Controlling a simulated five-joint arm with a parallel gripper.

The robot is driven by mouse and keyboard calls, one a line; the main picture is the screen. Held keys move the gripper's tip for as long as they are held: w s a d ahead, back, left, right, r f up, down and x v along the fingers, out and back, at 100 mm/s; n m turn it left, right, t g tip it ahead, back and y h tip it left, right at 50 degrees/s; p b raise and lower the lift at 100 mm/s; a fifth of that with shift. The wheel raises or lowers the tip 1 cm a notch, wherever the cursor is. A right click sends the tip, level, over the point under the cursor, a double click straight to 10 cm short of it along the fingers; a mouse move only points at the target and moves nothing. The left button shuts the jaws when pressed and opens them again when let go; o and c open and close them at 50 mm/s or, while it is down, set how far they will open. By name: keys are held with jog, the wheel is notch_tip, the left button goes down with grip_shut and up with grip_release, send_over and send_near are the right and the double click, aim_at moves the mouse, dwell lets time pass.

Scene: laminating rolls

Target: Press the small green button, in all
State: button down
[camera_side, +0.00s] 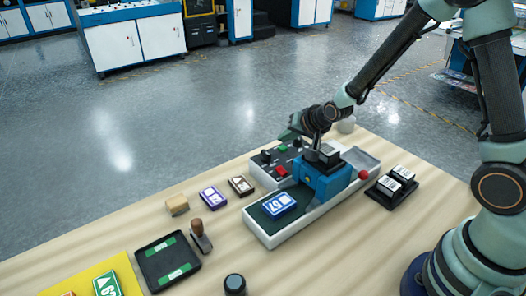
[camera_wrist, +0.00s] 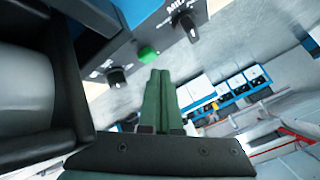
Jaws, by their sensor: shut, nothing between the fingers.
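The small green button (camera_side: 283,148) sits on the grey control panel (camera_side: 259,170) behind the blue machine. In the wrist view the green button (camera_wrist: 148,54) is a round cap between two dark knobs, just beyond my fingertips. My gripper (camera_side: 287,136) is above the far edge of the panel, close to the green button. In the wrist view my gripper (camera_wrist: 160,72) has its two green fingers shut together with nothing between them. A small gap seems to show between tips and button; I cannot tell contact for sure.
A red button (camera_side: 281,170) and dark knobs share the panel. The blue laminating head (camera_side: 325,181) stands close in front, with a blue card (camera_side: 279,204) on its bed. A red ball knob (camera_side: 364,174) and a black stamp rack (camera_side: 379,194) are at right. Left foreground holds a tray (camera_side: 150,250).

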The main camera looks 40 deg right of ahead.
jog(key=shift+f, duration=0.1)
jog(key=shift+a+f, duration=0.1)
jog(key=shift+f, duration=0.25)
